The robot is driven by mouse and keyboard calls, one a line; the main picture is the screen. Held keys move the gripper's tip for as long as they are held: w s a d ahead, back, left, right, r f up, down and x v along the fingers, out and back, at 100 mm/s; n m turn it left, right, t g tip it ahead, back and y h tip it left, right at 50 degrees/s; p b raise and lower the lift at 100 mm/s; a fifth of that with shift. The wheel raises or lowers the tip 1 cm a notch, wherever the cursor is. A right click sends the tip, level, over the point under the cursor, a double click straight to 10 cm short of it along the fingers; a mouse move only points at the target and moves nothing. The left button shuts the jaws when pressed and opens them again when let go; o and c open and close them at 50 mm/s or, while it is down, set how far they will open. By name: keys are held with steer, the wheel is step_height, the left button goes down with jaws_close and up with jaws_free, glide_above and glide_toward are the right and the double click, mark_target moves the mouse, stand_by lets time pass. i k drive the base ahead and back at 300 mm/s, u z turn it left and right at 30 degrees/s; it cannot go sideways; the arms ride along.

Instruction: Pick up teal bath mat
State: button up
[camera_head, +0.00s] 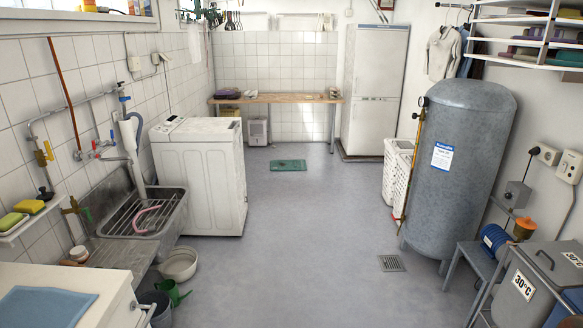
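The teal bath mat (288,165) lies flat on the grey floor toward the back of the room, in front of the wooden bench. It looks like a small dark teal rectangle with a paler mark on it. Nothing covers it. A blue cloth (43,307) lies on the white surface at the lower left, apart from the mat. My gripper is not in view.
A white top-loading washer (200,175) and metal sink (145,212) line the left. A grey tank (457,165), white baskets (397,175) and a blue reel on a stool stand right. A basin (178,264) and green watering can (173,292) sit low left. The middle floor is clear.

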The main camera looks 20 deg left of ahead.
mark_target(275, 165)
steer(key=u, duration=0.8)
steer(key=i, duration=8.7)
steer(key=u, duration=0.1)
